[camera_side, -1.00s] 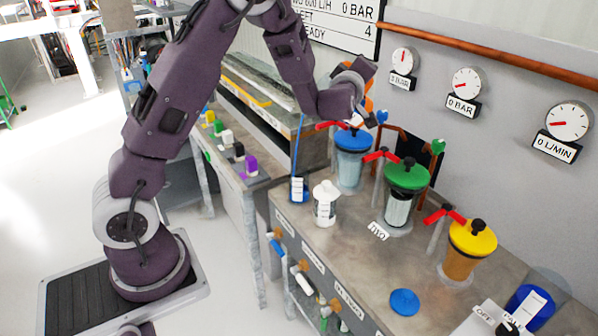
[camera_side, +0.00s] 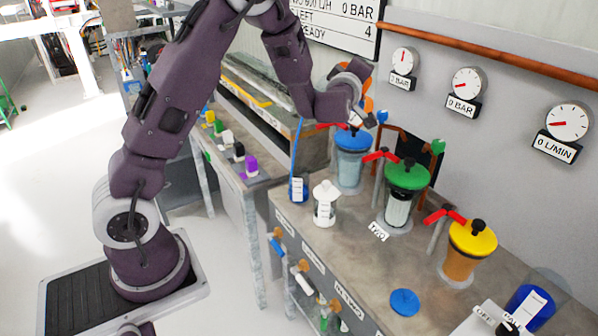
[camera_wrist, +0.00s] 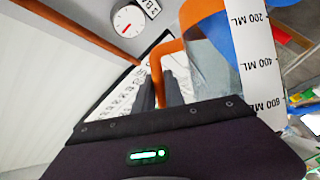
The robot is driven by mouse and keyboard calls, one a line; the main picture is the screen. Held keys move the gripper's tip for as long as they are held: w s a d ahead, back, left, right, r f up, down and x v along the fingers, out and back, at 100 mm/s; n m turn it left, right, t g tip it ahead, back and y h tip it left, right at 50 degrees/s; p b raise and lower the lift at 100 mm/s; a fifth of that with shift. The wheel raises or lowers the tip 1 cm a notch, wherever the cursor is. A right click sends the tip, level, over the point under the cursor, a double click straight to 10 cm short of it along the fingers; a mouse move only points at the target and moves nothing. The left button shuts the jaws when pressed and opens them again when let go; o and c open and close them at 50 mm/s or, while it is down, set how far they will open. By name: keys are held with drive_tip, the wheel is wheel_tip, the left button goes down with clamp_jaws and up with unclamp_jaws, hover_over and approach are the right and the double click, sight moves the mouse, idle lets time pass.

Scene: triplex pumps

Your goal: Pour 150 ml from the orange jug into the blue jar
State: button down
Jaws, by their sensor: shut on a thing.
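My gripper (camera_wrist: 158,92) is shut on the handle of the orange jug (camera_wrist: 165,58). In the wrist view, the jug's clear body has an orange rim and a white scale strip in ML, strongly tilted in the picture. In the side view, orange parts of the jug (camera_side: 368,102) show behind my wrist, above the blue-lidded jar (camera_side: 350,165). My wrist hides most of the jug there. This jar is clear, with a blue lid and a red lever. A small blue container (camera_side: 298,189) with a white label stands left of it. The liquid level in the jug is unclear.
A white-topped bottle (camera_side: 325,205), a green-lidded jar (camera_side: 402,195) and a yellow-lidded jar (camera_side: 462,262) stand on the bench. A loose blue lid (camera_side: 404,302) lies in front. A blue pail (camera_side: 528,308) is at the right. A copper pipe (camera_side: 480,57) runs along the wall.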

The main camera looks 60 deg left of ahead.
sight(368, 81)
drive_tip(key=shift+s+a+f+n, duration=0.3)
drive_tip(key=shift+s+f+n, duration=0.2)
drive_tip(key=shift+n, duration=0.1)
idle(1.6)
drive_tip(key=shift+w+d+r+m, duration=0.5)
drive_tip(key=shift+w+r+m, duration=0.2)
drive_tip(key=shift+w+r, duration=0.1)
drive_tip(key=w+f+m, duration=0.1)
drive_tip(key=w+d+f+m+g, duration=0.1)
drive_tip(key=f, duration=0.1)
drive_tip(key=shift+m+h, duration=0.3)
drive_tip(key=shift+w+f+m+g, duration=0.1)
drive_tip(key=shift+w+m+g, duration=0.1)
drive_tip(key=shift+m+g, duration=0.2)
drive_tip(key=w+d+f+m+g, duration=0.2)
drive_tip(key=w+f+m+g, duration=0.1)
drive_tip(key=w+m, duration=0.2)
drive_tip(key=shift+w+d+f+m+g, duration=0.15)
drive_tip(key=shift+w+d+m+g, duration=0.15)
drive_tip(key=shift+w+g, duration=0.15)
